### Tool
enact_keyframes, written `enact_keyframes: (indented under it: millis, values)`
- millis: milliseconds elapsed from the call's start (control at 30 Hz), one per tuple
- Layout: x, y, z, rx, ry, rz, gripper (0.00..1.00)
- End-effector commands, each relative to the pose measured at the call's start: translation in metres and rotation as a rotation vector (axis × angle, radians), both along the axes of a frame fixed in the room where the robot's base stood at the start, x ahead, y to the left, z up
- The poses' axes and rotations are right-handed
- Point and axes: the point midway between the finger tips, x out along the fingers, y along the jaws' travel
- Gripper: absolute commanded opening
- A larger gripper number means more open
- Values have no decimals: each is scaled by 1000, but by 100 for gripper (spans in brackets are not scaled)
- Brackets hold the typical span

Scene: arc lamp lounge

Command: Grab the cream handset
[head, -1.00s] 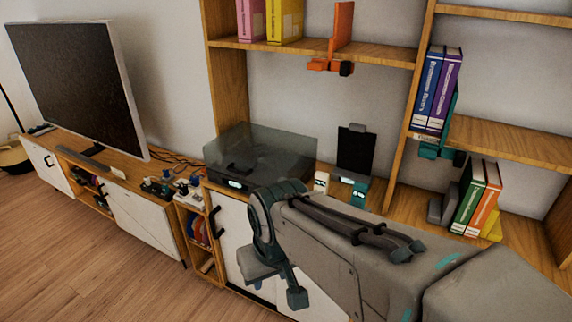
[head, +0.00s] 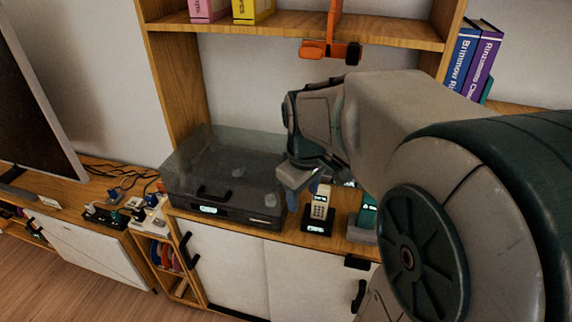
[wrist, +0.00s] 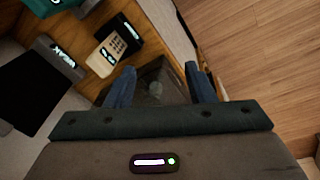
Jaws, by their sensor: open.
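The cream handset (head: 320,203) stands upright in a black dock (head: 318,226) with a lit label, on the wooden cabinet top. In the wrist view the handset (wrist: 104,57) and its dock (wrist: 128,31) lie up and left of the fingers, outside the gap between them. My gripper (head: 297,197) is just left of the handset in the head view, partly hidden by its own wrist. In the wrist view my gripper (wrist: 160,86) has its two blue fingers apart with nothing held between them.
A dark box with a smoky clear lid (head: 225,170) stands left of my gripper, and part of it shows between the fingers in the wrist view. A teal stand (head: 365,215) is right of the handset. An orange holder (head: 330,50) hangs under the shelf above.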

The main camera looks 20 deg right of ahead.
Motion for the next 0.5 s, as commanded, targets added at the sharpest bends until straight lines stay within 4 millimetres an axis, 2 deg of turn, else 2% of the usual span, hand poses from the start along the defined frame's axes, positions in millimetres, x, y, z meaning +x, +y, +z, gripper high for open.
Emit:
enact_keyframes:
  millis: [33, 200, 333, 500]
  values:
    - [17, -14, -8, -5, 29, 59, 49]
    - [58, -51, -24, -4, 93, 287, 49]
    - [78, -71, -36, 7, 119, 414, 49]
    - [90, -84, -44, 18, 132, 498, 49]
